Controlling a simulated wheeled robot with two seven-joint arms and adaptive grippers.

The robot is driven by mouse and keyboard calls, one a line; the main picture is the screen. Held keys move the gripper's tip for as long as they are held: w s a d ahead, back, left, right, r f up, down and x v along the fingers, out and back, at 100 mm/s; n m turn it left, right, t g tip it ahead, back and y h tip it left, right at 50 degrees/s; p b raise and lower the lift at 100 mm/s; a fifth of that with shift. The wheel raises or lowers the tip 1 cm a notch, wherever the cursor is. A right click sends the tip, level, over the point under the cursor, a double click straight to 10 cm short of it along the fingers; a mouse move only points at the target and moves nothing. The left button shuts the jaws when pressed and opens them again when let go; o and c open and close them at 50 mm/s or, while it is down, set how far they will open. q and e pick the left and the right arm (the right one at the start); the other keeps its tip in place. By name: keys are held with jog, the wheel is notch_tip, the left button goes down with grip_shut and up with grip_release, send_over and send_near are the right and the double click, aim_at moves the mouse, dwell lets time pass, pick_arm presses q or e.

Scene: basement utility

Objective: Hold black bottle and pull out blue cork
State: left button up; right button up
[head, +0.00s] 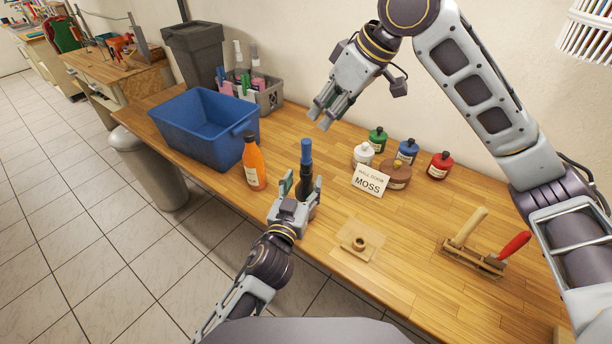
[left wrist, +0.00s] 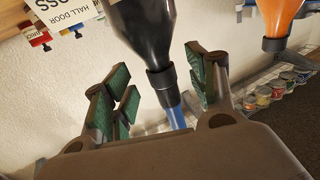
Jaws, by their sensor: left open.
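The black bottle (head: 305,172) stands upright on the wooden bench with the blue cork (head: 307,150) in its top. In the left wrist view the bottle (left wrist: 146,28) appears upside down, its cork (left wrist: 176,116) pointing down between the finger pads. My left gripper (head: 301,186) is open, its fingers at either side of the bottle in the head view. I cannot tell whether they touch it; its lower part is partly hidden by them. My right gripper (head: 319,122) hangs above the bench, up and right of the cork, empty, with its fingers apart.
An orange bottle (head: 254,166) stands close left of the black bottle, before a blue bin (head: 196,122). A MOSS card (head: 370,180) and several small paint bottles (head: 440,164) are to the right. A wooden block with a hole (head: 360,241) and a tool rack (head: 472,260) lie nearer.

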aim_at(304, 182)
pick_arm(q)
jog(key=shift+x, duration=1.65)
grip_shut()
jog(key=shift+f, duration=0.2)
